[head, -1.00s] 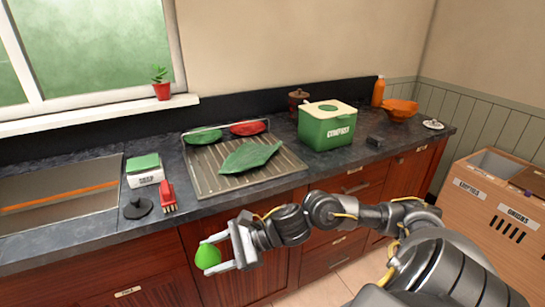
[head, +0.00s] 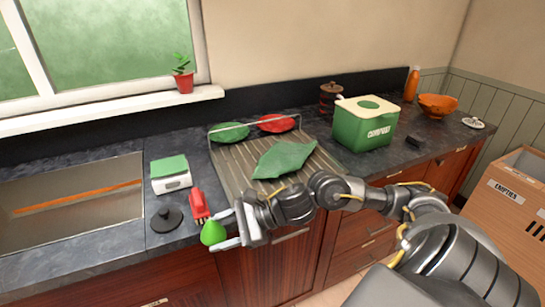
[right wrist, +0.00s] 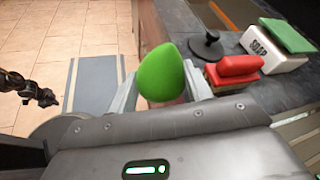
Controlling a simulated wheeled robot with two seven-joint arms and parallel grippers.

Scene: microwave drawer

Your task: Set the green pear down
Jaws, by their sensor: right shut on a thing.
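The green pear (head: 213,232) is between the fingers of my right gripper (head: 222,232), which is shut on it. In the head view it shows at the front edge of the dark counter (head: 180,236), just in front of the red brush. In the right wrist view the pear (right wrist: 161,73) shows between both fingers, beside the counter edge, with floor to its left. I cannot tell whether it touches the counter.
Close by are a red brush (head: 199,205), a black sink plug (head: 166,218) and a soap box (head: 171,176) with a green top. A drainboard (head: 230,177) holds a green cloth (head: 284,159) and plates. A green compost bin (head: 362,132) stands to the right. The sink (head: 70,205) lies left.

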